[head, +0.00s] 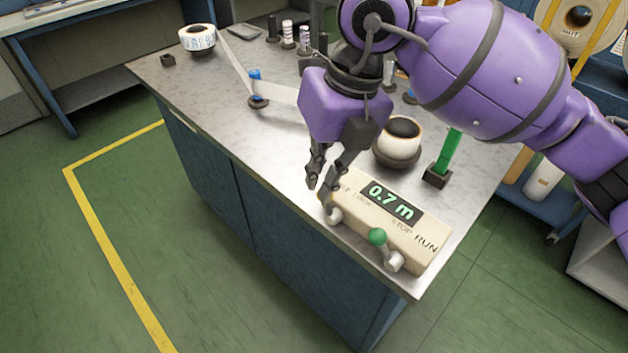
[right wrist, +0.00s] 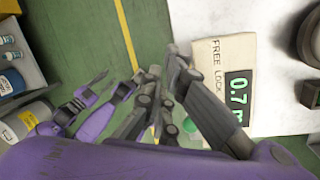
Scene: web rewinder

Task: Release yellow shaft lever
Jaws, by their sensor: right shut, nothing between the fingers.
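A cream control box (head: 358,228) sits at the near edge of the metal bench, with a lit "0.7 m" display (head: 390,202). At its left end, by the FREE and LOCK lettering, a pale pivot (head: 334,214) shows; no yellow lever can be made out, and my gripper covers this spot. My right gripper (head: 320,192) is shut and empty, pointing down just above this pivot; contact is unclear. A green-knobbed lever (head: 377,236) stands at the STOP and RUN end. In the right wrist view, purple and grey parts (right wrist: 100,110), perhaps my left arm and gripper, show at left.
Behind the box stand a white roll (head: 398,140) on a dark spindle and a green post (head: 447,152). A white web runs from a far roll (head: 198,39) past a blue-topped post (head: 256,88). The bench's near left top is clear.

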